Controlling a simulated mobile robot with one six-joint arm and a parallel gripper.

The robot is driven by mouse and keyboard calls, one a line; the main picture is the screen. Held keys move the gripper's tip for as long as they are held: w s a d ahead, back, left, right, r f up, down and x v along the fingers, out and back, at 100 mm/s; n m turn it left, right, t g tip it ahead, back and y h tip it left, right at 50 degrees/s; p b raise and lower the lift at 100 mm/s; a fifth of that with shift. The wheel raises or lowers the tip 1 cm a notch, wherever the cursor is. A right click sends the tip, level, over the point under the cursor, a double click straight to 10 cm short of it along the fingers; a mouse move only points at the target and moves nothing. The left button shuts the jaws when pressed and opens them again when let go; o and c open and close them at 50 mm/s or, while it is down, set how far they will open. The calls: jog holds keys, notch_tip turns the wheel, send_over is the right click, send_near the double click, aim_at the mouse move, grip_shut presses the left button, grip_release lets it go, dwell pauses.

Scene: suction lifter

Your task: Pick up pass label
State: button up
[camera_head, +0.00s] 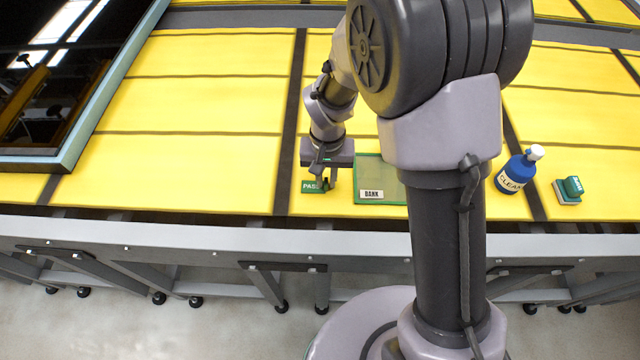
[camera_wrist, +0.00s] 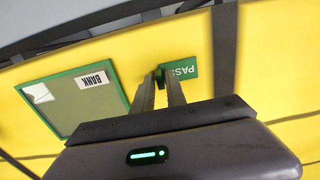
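The pass label (camera_head: 311,185) is a small green piece with white "PASS" lettering at the front of the yellow table (camera_head: 190,170). My gripper (camera_head: 327,184) reaches down at its right end. In the wrist view, the label (camera_wrist: 182,69) lies beside the fingertips (camera_wrist: 160,76), its lettering upside down. A dark green part shows between the two fingertips, which are close together. I cannot tell whether they press on it or only stand around it. The fingers partly hide that end of the label.
A green-framed panel (camera_head: 395,171) with a white "BANK" label (camera_head: 371,196) lies right of my gripper. Further right stand a blue cleaner bottle (camera_head: 516,172) and a green-and-white block (camera_head: 567,191). A dark glass panel (camera_head: 70,75) occupies the left. The yellow surface between is clear.

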grip_shut()
jog(key=shift+r, duration=0.1)
